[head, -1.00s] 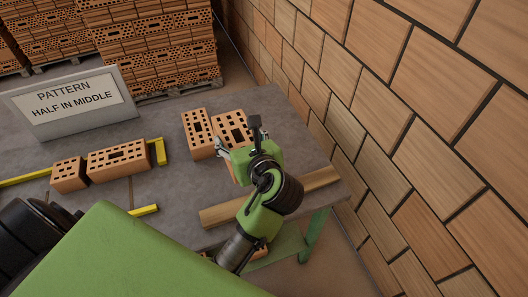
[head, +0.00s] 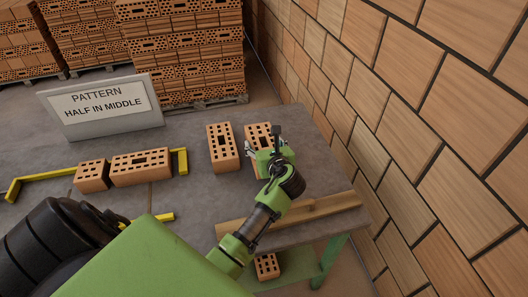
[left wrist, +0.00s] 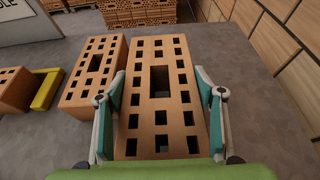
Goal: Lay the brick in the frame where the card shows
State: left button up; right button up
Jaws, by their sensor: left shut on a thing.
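My left gripper (head: 268,158) is shut on a perforated orange brick (head: 258,133) at the right of the table. In the left wrist view its fingers (left wrist: 163,110) clasp the brick's (left wrist: 158,58) long sides. Whether the brick touches the table cannot be told. Another full brick (head: 222,148) stands just left of it, apart. The yellow frame (head: 40,181) lies at the left and holds a half brick (head: 91,177) and, to its right, a full brick (head: 141,166). The card (head: 103,103) behind reads "PATTERN HALF IN MIDDLE". My right gripper is not in view.
A wooden strip (head: 322,206) lies along the table's near right edge. A brick (head: 266,267) shows below the table. Brick stacks on pallets (head: 188,55) stand behind, and a brick wall (head: 440,130) rises at the right. Bare tabletop (head: 195,190) lies between frame and loose bricks.

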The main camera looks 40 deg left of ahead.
pick_arm(q)
jog(key=shift+w+a+f, duration=0.2)
jog(key=shift+w+a, duration=0.05)
jog(key=shift+w, duration=0.15)
jog(key=shift+w+a+f, duration=0.1)
jog(key=shift+w+f, duration=0.05)
jog(key=shift+f, duration=1.65)
jog(key=o, duration=1.8)
jog(key=shift+f, duration=0.25)
jog(key=shift+o, duration=1.4)
jog(key=shift+s, duration=0.2)
jog(key=shift+r, duration=0.15)
